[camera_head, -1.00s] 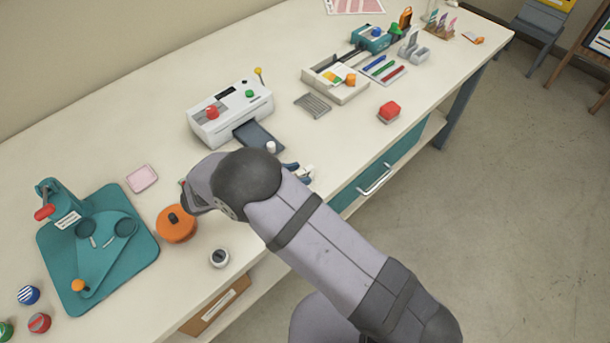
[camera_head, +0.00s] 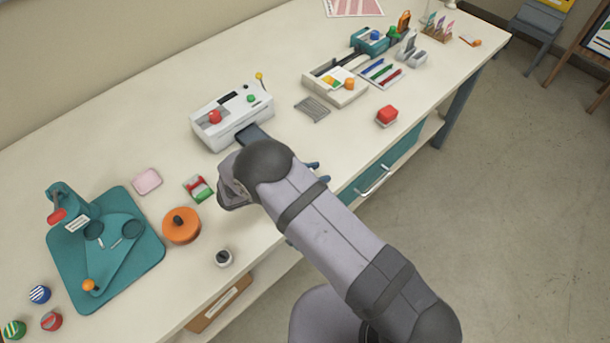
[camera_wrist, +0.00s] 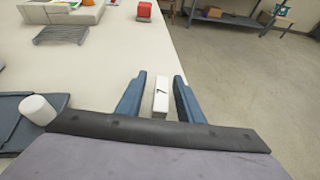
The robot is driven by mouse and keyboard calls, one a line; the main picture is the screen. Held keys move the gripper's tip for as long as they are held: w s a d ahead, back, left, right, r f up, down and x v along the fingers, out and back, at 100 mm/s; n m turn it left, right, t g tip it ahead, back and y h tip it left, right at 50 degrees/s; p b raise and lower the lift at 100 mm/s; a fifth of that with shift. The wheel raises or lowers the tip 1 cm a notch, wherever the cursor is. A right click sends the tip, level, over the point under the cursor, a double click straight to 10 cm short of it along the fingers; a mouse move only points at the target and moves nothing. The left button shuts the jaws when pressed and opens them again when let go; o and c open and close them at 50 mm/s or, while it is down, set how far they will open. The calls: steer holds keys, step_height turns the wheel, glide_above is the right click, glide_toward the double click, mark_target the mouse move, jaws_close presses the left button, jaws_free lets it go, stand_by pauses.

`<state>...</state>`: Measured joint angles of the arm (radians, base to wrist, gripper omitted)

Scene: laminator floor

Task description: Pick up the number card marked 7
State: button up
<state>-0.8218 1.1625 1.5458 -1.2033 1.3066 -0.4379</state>
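The number card marked 7 (camera_wrist: 160,97) is a small white block with a dark 7 on its face. In the wrist view it lies between the two blue fingers of my gripper (camera_wrist: 158,98), near the table's front edge. My gripper is open, with a narrow gap on each side of the card.
A white laminator (camera_head: 232,116) stands behind my gripper. A white cylinder (camera_wrist: 39,108) is left of my fingers in the wrist view. A red block (camera_head: 387,115) sits to the right, and a wire rack (camera_head: 312,108) lies farther back. The tabletop (camera_head: 345,125) between them is clear.

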steer(key=shift+w+d, duration=0.1)
jaws_close()
steer(key=shift+r, duration=0.1)
stand_by(0.3)
step_height(320, 180, up, 10)
steer(key=b, duration=0.2)
steer(key=shift+f+b, duration=0.2)
steer(key=shift+b, duration=0.1)
